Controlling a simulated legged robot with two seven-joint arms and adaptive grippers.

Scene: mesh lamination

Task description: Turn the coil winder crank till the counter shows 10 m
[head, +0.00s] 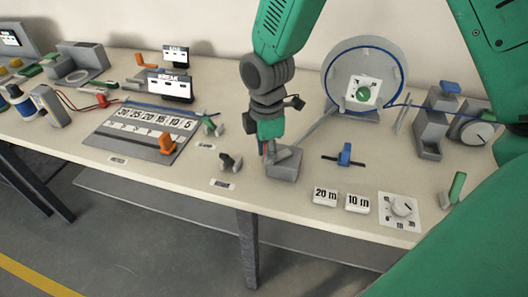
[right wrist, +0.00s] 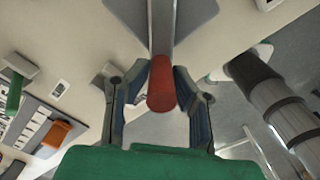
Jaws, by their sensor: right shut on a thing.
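The coil winder is a large grey drum (head: 393,55) with a blue cable around its rim, at the back right of the bench. A small white dial with a green centre (head: 363,94) sits on its face; its reading is too small to tell. A grey bar (head: 318,126) slants from the drum towards a grey block (head: 285,164). My right gripper (head: 268,149) points down just above the block. In the right wrist view, its fingers are shut around a red crank handle (right wrist: 161,86) on a grey bar. My left gripper is not in view.
Plates reading 20 m (head: 325,197) and 10 m (head: 357,203) lie near the front edge beside a white knob dial (head: 403,207). A blue-handled part (head: 345,155) stands right of the block. A numbered board (head: 140,131) lies to the left.

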